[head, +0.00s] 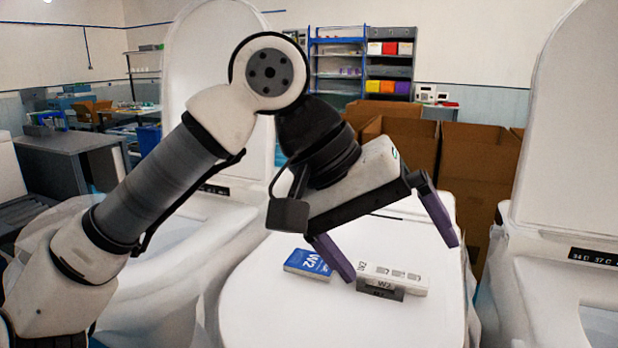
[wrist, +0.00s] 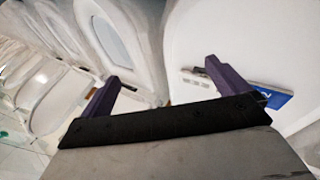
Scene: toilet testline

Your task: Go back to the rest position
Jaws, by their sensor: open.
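My gripper (head: 398,255) is open and empty, its two purple fingers spread wide, tilted above a white toilet lid (head: 290,315). In the head view, the left finger's tip overlaps the gap between a blue box marked W2 (head: 308,263) and a white and grey box (head: 392,278). I cannot tell how far above them the tip is. The right finger points down over the lid's right side. In the wrist view, both fingers (wrist: 161,72) show apart with nothing between them, and part of the blue box (wrist: 276,97) shows beyond the right finger.
Brown cardboard boxes (head: 478,160) stand behind the lid. A white toilet with a raised lid (head: 570,130) is at the right, and another (head: 195,70) is behind my arm. A dark bench (head: 65,160) stands at the left. Shelves (head: 390,65) are at the back wall.

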